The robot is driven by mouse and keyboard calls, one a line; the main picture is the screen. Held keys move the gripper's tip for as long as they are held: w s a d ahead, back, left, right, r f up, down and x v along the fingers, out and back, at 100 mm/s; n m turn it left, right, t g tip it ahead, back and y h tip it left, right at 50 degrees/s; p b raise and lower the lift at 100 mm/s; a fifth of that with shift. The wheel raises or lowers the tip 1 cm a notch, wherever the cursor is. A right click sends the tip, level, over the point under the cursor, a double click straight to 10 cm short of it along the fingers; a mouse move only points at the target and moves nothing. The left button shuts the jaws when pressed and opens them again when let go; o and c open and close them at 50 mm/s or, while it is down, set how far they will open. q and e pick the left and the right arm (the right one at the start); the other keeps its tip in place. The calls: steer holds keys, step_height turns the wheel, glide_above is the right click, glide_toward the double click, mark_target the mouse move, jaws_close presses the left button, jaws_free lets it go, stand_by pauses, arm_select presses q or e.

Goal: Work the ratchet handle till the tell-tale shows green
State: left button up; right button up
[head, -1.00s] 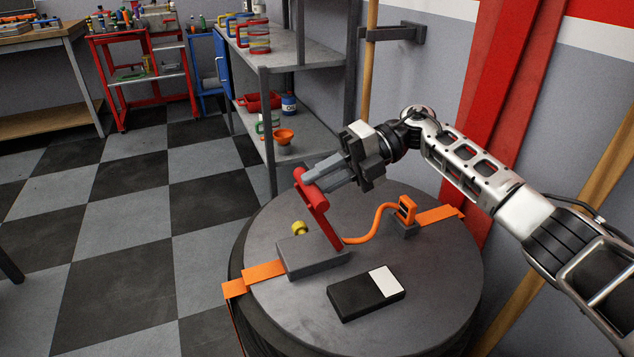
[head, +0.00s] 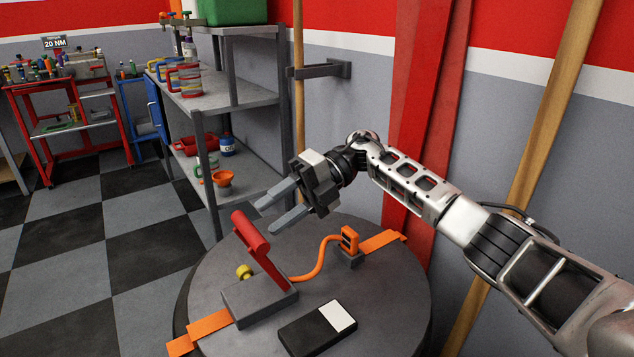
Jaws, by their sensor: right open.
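The red ratchet handle (head: 263,256) leans up and left from its grey ratchet block (head: 246,302) on the round drum top. Its thick red crossbar is at the upper end. A yellow knob (head: 244,271) shows behind the block. An orange strap (head: 208,325) leaves the block at the left. In front is a black box (head: 305,335) with a white panel (head: 338,316); no green shows on it. I cannot tell whether this is the tell-tale. My right gripper (head: 266,216) is open and empty, just above and right of the handle's crossbar. My left gripper is not in view.
The round drum top (head: 385,300) carries a curved orange cord (head: 318,258) running to an orange hook piece (head: 349,240). A grey shelf (head: 225,95) stands behind on the left. Red posts and a wooden pole (head: 525,170) stand at the right.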

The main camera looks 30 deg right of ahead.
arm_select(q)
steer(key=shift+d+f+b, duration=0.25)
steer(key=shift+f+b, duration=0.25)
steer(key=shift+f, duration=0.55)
arm_select(e)
steer(key=v, duration=1.2)
steer(key=shift+d, duration=0.3)
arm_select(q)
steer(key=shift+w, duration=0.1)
